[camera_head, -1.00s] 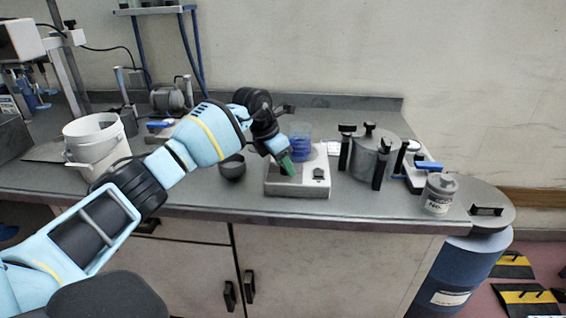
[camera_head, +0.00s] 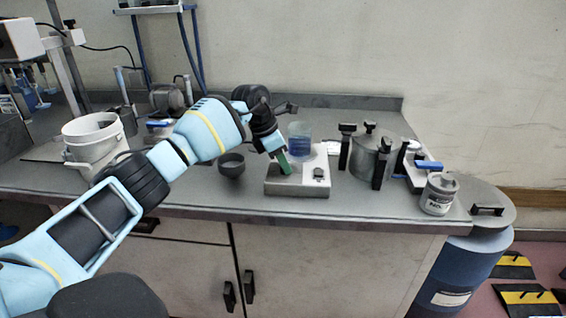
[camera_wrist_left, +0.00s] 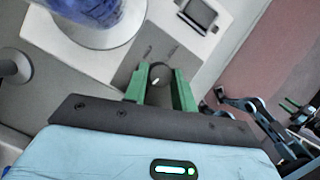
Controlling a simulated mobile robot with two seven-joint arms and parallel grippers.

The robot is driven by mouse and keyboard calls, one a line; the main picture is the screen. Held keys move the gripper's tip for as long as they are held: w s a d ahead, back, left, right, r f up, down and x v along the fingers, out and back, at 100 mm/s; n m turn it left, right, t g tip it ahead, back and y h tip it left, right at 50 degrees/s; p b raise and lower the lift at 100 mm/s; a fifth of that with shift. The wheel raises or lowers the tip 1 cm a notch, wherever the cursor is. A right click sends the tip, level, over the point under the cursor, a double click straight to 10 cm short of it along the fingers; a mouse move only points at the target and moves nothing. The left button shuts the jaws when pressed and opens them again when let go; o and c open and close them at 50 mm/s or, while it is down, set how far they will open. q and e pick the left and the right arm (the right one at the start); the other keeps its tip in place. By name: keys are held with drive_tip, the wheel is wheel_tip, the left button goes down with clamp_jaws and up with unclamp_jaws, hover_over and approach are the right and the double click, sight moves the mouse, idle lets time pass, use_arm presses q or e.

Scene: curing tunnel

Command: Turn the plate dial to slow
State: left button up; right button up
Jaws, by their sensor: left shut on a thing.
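The plate (camera_head: 300,191) is a pale box on the bench, with a beaker of blue liquid (camera_head: 299,146) on its top. In the left wrist view its dial (camera_wrist_left: 158,72) is a small dark round knob with a white mark, on a grey panel with small markings too blurred to read. My left gripper (camera_head: 286,165) reaches down to the plate's front left; its green fingers (camera_wrist_left: 159,84) are shut on the dial, one on each side. In the head view the fingers hide the dial.
A black switch (camera_head: 319,174) sits on the plate's right front. A dark bowl (camera_head: 231,166) stands close left, under my arm. A metal pot with black clamps (camera_head: 369,160) and a labelled jar (camera_head: 438,196) stand right. A white bucket (camera_head: 90,148) stands left.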

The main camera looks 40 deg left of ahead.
use_arm(q)
drive_tip(key=m+g+b, duration=0.1)
drive_tip(key=m, duration=0.1)
drive_tip(key=shift+w+f+m+h, duration=0.1)
drive_tip(key=shift+f+m+h, duration=0.05)
drive_tip(key=shift+m+h, duration=0.25)
drive_tip(key=shift+m+g+b, duration=0.3)
drive_tip(key=shift+m+b, duration=0.3)
drive_tip(key=shift+m, duration=0.2)
drive_tip(key=shift+w+a+f+m+g+b, duration=0.1)
drive_tip(key=shift+m+g+b, duration=0.2)
drive_tip(key=shift+m+b, duration=0.55)
drive_tip(key=shift+m+g+h+b, duration=0.3)
drive_tip(key=shift+m+g+b, duration=0.1)
drive_tip(key=shift+m+b, duration=1.2)
drive_tip(key=shift+m, duration=0.05)
drive_tip(key=shift+r, duration=0.2)
drive_tip(key=o, duration=1)
drive_tip(key=shift+c, duration=0.2)
